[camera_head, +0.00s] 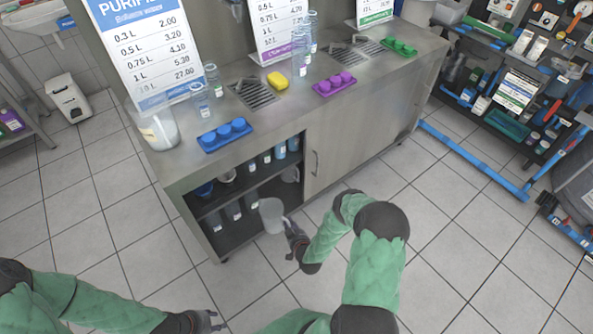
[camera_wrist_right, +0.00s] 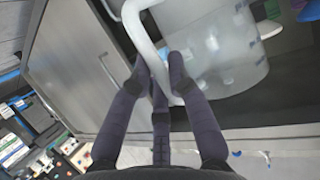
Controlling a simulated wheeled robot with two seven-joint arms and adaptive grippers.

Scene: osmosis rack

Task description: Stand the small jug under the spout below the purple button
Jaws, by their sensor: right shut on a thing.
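The small jug (camera_head: 271,215), translucent and whitish, is in front of the open lower shelf of the steel counter (camera_head: 240,155). My right gripper (camera_head: 291,228) is shut on its handle. In the right wrist view the fingers close around the pale handle (camera_wrist_right: 146,48), with the jug's body (camera_wrist_right: 225,60) to the right. The purple button panel (camera_head: 335,84) lies on the counter top, near the middle sign. I cannot make out the spout. My left gripper (camera_head: 216,321) is low in the head view, away from the counter; its finger opening is unclear.
A blue button panel (camera_head: 224,134) and a green one (camera_head: 399,47) also lie on the counter. The cabinet door (camera_head: 345,137) is shut.

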